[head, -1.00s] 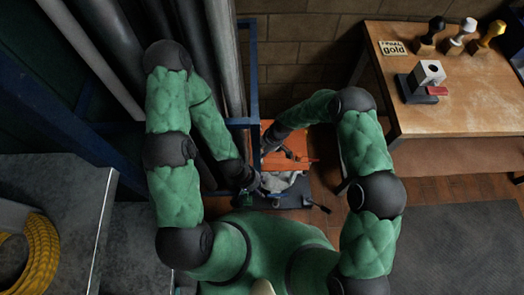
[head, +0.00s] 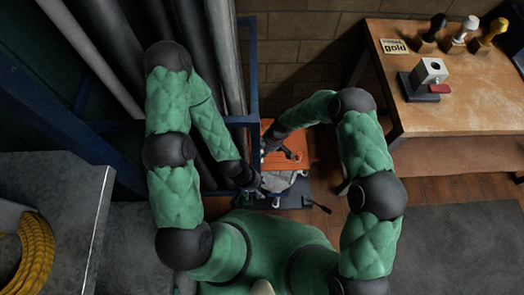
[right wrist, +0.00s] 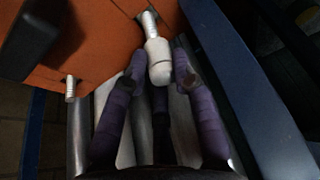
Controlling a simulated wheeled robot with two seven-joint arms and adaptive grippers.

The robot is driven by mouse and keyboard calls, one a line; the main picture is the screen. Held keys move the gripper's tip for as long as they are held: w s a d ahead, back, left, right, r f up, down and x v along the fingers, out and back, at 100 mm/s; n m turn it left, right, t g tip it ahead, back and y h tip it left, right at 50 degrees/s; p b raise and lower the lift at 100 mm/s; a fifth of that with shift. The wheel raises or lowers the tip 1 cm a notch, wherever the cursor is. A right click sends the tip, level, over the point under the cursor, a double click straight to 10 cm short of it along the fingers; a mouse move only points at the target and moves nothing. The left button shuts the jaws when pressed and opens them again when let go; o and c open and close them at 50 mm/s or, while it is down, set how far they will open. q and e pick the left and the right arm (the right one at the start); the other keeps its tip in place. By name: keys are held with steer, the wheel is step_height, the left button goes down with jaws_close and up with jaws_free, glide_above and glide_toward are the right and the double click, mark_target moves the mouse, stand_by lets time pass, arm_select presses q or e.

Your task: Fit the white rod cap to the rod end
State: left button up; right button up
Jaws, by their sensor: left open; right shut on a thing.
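The white rod cap (right wrist: 158,62) sits between the purple fingers of my right gripper (right wrist: 159,70) in the right wrist view. Its narrow neck is in line with a threaded metal rod end (right wrist: 148,19) on the orange body and appears to meet it. I cannot tell how far it is seated. In the head view my right gripper (head: 266,152) is over the orange body (head: 285,135), its tips small and dark. My left gripper (head: 260,189) is open, lower down, beside a pale grey part (head: 280,182). The cap is too small to tell in the head view.
A second threaded stud (right wrist: 70,88) sticks out of the orange body. A blue frame post (right wrist: 250,80) stands close to the right gripper. A wooden table (head: 450,110) at the right holds a white block (head: 431,70) and several stamp-like handles. Dark pipes stand left.

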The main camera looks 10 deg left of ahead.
steer(key=shift+f+b, duration=1.5)
steer(key=shift+f, duration=0.15)
steer(key=o, duration=1)
steer(key=v, duration=1.2)
steer(key=s+d+m+p, duration=0.2)
steer(key=s+d+m, duration=0.4)
steer(key=m, duration=0.1)
steer(key=s+d+f+m+t+p, duration=0.1)
steer(key=s+d+m+p, duration=0.1)
steer(key=s+d+m, duration=0.4)
steer(key=s+d+m+t+p, duration=0.1)
steer(key=s+d+m+p, duration=0.1)
steer(key=s+d+m, duration=0.4)
steer(key=shift+s+f+m, duration=0.1)
steer(key=shift+f+m, duration=0.1)
steer(key=shift+m, duration=0.85)
steer(key=shift+s+f+m, duration=0.1)
steer(key=shift+f+m, duration=0.1)
steer(key=shift+m, duration=0.85)
